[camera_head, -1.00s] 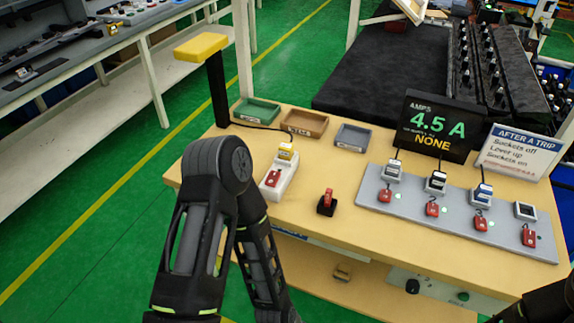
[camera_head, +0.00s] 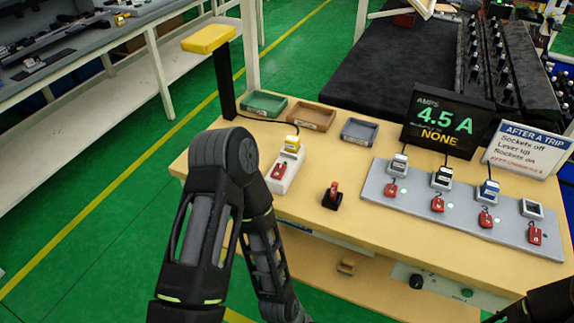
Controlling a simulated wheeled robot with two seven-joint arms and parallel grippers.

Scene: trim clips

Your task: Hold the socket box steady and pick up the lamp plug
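The white socket box (camera_head: 291,167) stands near the table's front left edge, with a red switch (camera_head: 279,171) on its near part. A yellow-topped plug (camera_head: 292,144), which I take as the lamp plug, sits upright at its far end. A dark cord runs from the plug towards the yellow lamp (camera_head: 207,40) on its black post. My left arm's elbow stands in front of the table's left edge, and its forearm runs down out of the picture. Only a bit of my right arm shows in the bottom right corner. Neither gripper is in view.
A grey strip (camera_head: 450,209) holds several sockets with red switches, some with plugs. A small black-based red lever (camera_head: 333,195) stands between it and the box. Green (camera_head: 264,104), brown (camera_head: 311,116) and grey (camera_head: 358,132) trays lie behind. A display (camera_head: 440,122) reads 4.5 A, NONE.

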